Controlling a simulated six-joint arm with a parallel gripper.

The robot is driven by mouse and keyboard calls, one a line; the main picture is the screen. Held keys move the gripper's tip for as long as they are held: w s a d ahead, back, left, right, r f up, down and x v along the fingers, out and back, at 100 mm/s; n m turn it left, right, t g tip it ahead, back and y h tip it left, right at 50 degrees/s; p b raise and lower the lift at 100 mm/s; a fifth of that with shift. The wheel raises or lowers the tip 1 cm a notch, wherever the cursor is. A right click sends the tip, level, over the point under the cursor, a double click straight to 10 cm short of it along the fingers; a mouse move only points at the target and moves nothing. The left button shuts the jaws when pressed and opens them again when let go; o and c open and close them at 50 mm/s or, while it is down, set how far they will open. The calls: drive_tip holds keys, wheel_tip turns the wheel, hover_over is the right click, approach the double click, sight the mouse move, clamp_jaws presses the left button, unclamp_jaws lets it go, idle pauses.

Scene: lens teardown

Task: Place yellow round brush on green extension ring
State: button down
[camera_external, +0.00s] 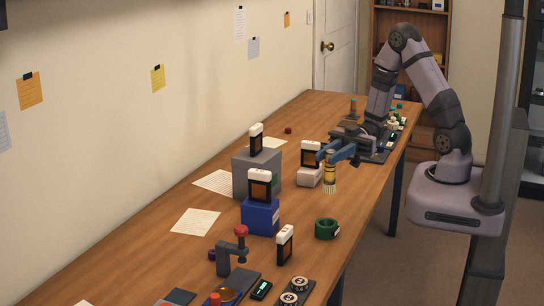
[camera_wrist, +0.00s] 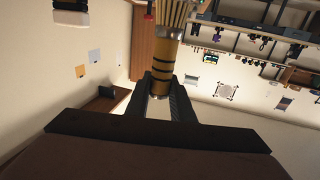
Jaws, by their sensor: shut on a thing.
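The yellow round brush (camera_external: 330,174) has a yellow body with dark bands and pale bristles. My gripper (camera_external: 325,154) is shut on the brush's upper end and holds it upright, bristles down, above the table. In the wrist view the brush (camera_wrist: 161,70) stands between the two dark fingers (camera_wrist: 160,95), with its bristles at the top edge. The green extension ring (camera_external: 326,229) lies on the table near its right edge, nearer the camera than the brush. The brush is apart from the ring. The ring does not clearly show in the wrist view.
Another card (camera_external: 285,245) stands left of the ring. A dark press with a red knob (camera_external: 240,231) stands at the front. Bare wood surrounds the ring.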

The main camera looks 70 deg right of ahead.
sight(329, 189)
drive_tip(key=shift+f, duration=4.7)
drive_tip(key=shift+f, duration=0.15)
drive_tip(key=c, duration=1.5)
unclamp_jaws()
drive_tip(key=shift+c, duration=0.2)
